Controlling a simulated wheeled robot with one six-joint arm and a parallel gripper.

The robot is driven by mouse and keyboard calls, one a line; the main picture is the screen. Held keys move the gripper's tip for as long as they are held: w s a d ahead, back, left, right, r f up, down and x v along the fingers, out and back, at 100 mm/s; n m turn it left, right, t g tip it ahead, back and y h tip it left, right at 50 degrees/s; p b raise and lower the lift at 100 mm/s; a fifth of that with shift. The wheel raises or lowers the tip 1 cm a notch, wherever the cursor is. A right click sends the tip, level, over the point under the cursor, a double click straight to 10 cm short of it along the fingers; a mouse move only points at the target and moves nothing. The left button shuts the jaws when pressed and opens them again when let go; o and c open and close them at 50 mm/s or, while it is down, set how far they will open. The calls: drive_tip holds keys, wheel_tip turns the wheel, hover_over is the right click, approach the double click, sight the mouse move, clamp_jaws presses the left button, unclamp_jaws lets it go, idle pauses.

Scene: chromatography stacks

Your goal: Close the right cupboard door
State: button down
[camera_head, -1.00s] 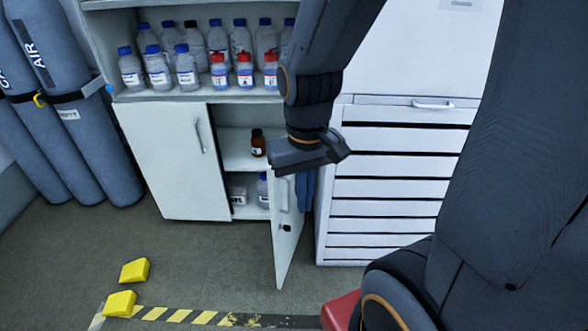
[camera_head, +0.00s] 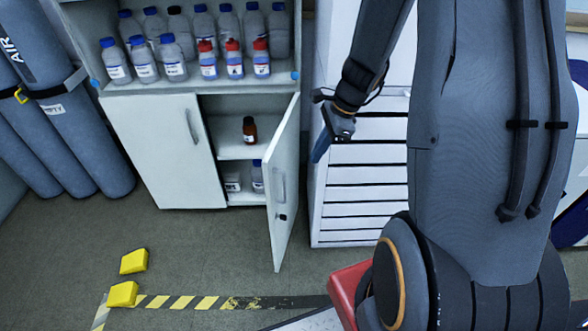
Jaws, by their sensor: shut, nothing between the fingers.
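The right cupboard door (camera_head: 284,190) stands wide open, swung out toward me from the right side of the cupboard. The left cupboard door (camera_head: 162,150) is shut. The open half shows a brown bottle (camera_head: 249,130) on a shelf and other items lower down. My gripper (camera_head: 319,150) is to the right of the open door, on its outer side, in front of the drawer cabinet. Its blue fingers point down and left, shut and empty. They appear apart from the door.
A white drawer cabinet (camera_head: 368,180) stands right of the cupboard. Several bottles fill the shelf (camera_head: 200,84) above. Grey gas cylinders (camera_head: 80,140) stand at left. Yellow blocks (camera_head: 134,261) and a striped floor line (camera_head: 180,302) lie in front. Floor before the left door is clear.

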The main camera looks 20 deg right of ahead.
drive_tip(key=w+a+f+m+p, duration=0.1)
drive_tip(key=w+a+f, duration=0.1)
drive_tip(key=f, duration=0.3)
drive_tip(key=w+a+f+m+p, duration=0.1)
drive_tip(key=w+a+f, duration=0.1)
drive_tip(key=f, duration=0.3)
drive_tip(key=shift+a+f, duration=0.2)
drive_tip(key=shift+a, duration=0.6)
drive_tip(key=shift+w+t, duration=0.15)
drive_tip(key=shift+t, duration=0.15)
